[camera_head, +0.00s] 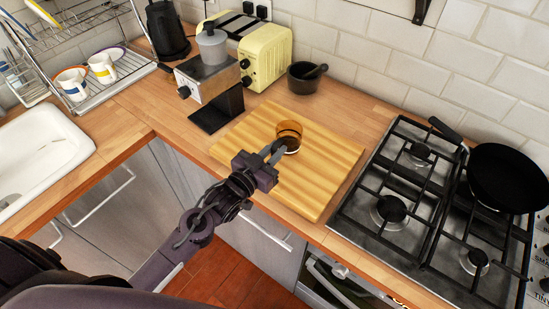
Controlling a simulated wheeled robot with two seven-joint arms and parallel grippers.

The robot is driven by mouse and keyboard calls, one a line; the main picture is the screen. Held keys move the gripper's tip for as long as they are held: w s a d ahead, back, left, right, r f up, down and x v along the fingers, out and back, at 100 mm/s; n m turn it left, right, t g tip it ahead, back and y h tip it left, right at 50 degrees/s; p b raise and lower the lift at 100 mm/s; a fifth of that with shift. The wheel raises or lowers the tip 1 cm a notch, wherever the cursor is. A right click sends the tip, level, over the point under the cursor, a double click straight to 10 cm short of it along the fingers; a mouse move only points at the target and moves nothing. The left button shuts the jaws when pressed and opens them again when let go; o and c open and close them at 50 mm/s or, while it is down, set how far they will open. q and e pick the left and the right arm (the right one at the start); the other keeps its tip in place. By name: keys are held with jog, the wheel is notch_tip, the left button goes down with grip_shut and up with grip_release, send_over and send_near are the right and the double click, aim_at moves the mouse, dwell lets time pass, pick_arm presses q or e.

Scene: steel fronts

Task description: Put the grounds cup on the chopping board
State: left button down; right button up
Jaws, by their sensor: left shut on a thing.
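The grounds cup (290,130) is a small amber see-through cup with dark contents low inside. It shows over the middle of the wooden chopping board (320,175); whether its base touches the board or hangs just above it, I cannot tell. My left gripper (277,150) reaches in from the lower left and is shut on the cup's near side. The fingers hide part of the cup's lower left. My right gripper is not in view.
A coffee grinder (208,75) and a yellow toaster (266,58) stand behind the board's left. The gas hob (385,205) with a black pan (508,178) lies right. The board's front half is clear.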

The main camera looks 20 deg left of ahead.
pick_arm(q)
notch_tip(320, 180, down, 4)
jog(key=shift+r, duration=0.1)
jog(key=shift+f, duration=0.25)
jog(key=shift+f, duration=0.15)
jog(key=c, duration=1.4)
grip_release()
